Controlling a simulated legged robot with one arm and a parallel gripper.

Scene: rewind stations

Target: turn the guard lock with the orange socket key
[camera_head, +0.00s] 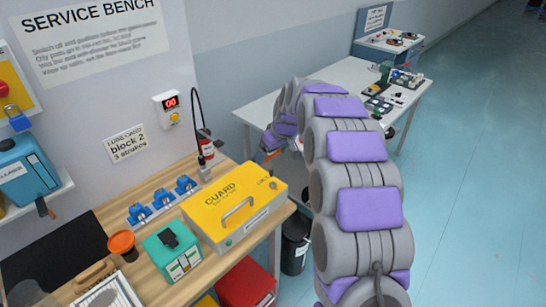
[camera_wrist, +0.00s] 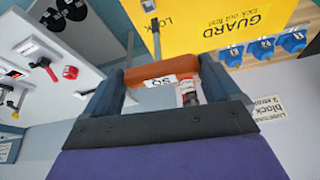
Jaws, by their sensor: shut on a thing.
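The yellow guard box (camera_head: 228,208) sits on the wooden bench, with a silver handle on its lid. Its small round lock (camera_head: 272,184) is at the lid's far right corner; in the wrist view the lock (camera_wrist: 149,5) is at the top edge, beside the word LOCK. My gripper (camera_wrist: 163,78) is shut on the orange socket key (camera_wrist: 185,70), which has a white SQ label. The key's thin shaft (camera_wrist: 156,42) points toward the lock; I cannot tell whether its tip touches. In the head view my gripper (camera_head: 270,154) is beyond the box's far right corner, partly hidden by my arm.
A red-and-white bottle (camera_head: 207,148) with a black hose stands behind the box. A white table (camera_head: 255,108) stands behind. The floor at right (camera_head: 470,170) is clear.

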